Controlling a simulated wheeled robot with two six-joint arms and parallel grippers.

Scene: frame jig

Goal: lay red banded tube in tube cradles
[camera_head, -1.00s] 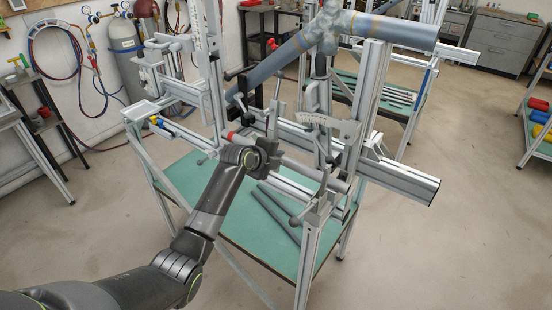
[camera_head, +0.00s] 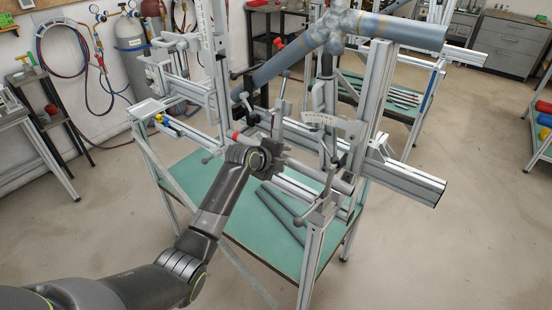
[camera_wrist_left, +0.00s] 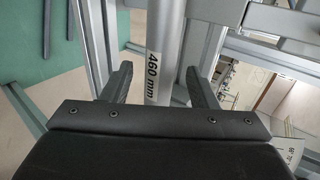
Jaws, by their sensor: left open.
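The red banded tube (camera_head: 318,174) is a grey tube with a red band near its left end, lying across the front of the frame jig. In the left wrist view the tube (camera_wrist_left: 164,50) carries a "460 mm" label. My left gripper (camera_head: 276,149) is at the tube's middle in the head view. In the wrist view its two fingers (camera_wrist_left: 160,85) are apart, one on each side of the tube, with gaps showing. My wrist hides part of the tube. The tube cradles are hard to make out, and I cannot tell whether the tube rests fully in them. My right gripper is not in view.
The jig's aluminium posts (camera_head: 377,85) and a blue-grey frame tube (camera_head: 275,68) rise behind the gripper. Two dark tubes (camera_head: 280,212) lie on the green shelf (camera_head: 240,222) below. A rail (camera_head: 405,180) sticks out right. Floor is clear at right.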

